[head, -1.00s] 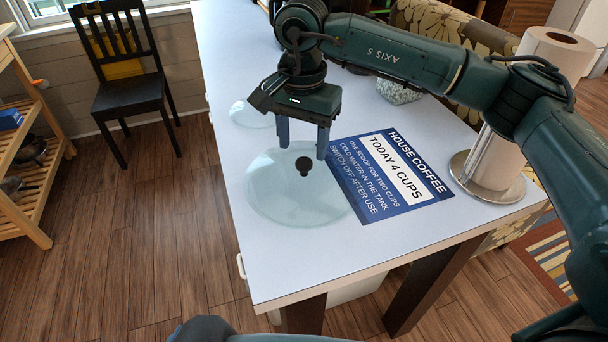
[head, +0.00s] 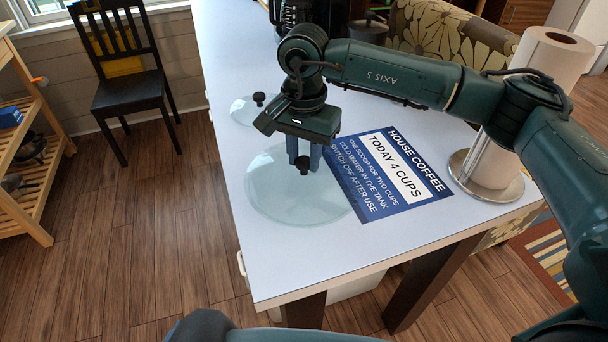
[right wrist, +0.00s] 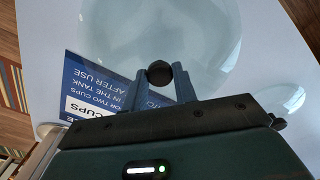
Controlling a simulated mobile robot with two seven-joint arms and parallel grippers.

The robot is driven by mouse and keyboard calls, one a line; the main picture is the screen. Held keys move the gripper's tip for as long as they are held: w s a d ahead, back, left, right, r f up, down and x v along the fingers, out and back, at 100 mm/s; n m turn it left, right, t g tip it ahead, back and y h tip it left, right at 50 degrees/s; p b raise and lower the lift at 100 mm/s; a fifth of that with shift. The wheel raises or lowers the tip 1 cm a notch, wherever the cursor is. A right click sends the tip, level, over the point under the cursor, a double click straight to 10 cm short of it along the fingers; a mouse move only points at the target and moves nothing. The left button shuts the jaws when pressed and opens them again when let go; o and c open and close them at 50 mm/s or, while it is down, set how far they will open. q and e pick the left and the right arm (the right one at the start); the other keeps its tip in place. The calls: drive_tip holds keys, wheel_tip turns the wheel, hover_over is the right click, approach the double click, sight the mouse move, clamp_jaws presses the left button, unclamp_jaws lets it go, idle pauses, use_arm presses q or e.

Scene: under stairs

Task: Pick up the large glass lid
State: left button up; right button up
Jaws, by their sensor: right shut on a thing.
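The large clear glass lid (head: 285,205) lies on the white table near its front left, its edge beside or over the blue coffee sign. Its dark knob (head: 303,169) stands up at the middle. My right gripper (head: 304,161) comes down from above and is shut on this knob. In the right wrist view, the two fingers stand on either side of the dark knob (right wrist: 159,72), with the glass (right wrist: 150,25) spreading beyond. I cannot see any gap between the lid and the table. My left gripper is not in view.
A smaller glass lid (head: 243,114) with its own dark knob lies behind, to the left. The blue sign (head: 378,200) lies flat on the right. A paper towel roll on a metal stand (head: 480,189) and a coffee maker (head: 297,12) also stand on the table.

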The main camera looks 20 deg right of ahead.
sight(304, 160)
clamp_jaws()
wheel_tip(304, 160, up, 10)
drive_tip(key=shift+b, duration=0.4)
